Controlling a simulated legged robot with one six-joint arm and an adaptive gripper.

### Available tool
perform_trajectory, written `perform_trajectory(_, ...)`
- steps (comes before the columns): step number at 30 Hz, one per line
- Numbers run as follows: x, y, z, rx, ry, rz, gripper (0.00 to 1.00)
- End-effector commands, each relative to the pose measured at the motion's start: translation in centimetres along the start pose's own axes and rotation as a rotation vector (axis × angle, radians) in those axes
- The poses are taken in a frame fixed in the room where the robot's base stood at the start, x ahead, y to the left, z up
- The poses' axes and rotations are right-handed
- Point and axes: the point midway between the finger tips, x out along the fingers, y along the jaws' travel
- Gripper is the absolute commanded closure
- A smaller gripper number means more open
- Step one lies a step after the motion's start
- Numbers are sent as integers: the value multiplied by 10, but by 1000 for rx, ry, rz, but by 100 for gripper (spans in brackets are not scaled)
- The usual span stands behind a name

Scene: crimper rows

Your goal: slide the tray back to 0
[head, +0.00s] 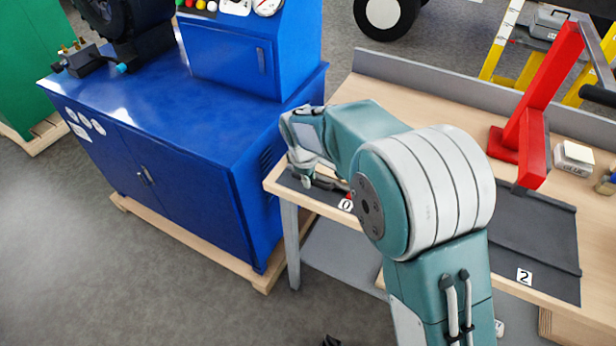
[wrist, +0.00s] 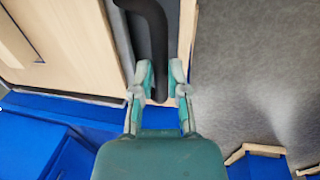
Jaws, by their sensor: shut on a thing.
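My gripper (head: 306,181) is at the left end of the workbench, beside the "0" label (head: 346,205). In the wrist view its two fingers (wrist: 163,75) are shut on a curved black handle (wrist: 155,28), one finger on each side. A little of this dark handle shows in the head view (head: 327,184), with a small red part right of it. The tray body cannot be made out; my arm hides the middle of the dark track. The track's right part (head: 545,235) is bare, with the "2" label (head: 524,276) at its front edge.
A blue cabinet (head: 215,190) stands close left of the bench. A red crimper frame (head: 530,110) rises at the bench's right, with a white box (head: 574,158) beside it. A grey ledge (head: 430,82) runs along the bench's back. Bare wood lies behind the track.

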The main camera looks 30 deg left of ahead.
Motion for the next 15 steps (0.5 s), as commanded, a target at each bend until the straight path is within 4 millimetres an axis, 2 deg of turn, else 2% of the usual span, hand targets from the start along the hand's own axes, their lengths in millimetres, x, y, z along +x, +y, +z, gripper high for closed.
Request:
perform_trajectory(3, -1, 2, -3, -1, 5, 6, 100)
perform_trajectory(4, -1, 2, -4, -1, 5, 6, 72)
perform_trajectory(6, 0, 1, -4, -1, 4, 6, 47)
perform_trajectory(15, -1, 1, -2, 0, 4, 4, 47)
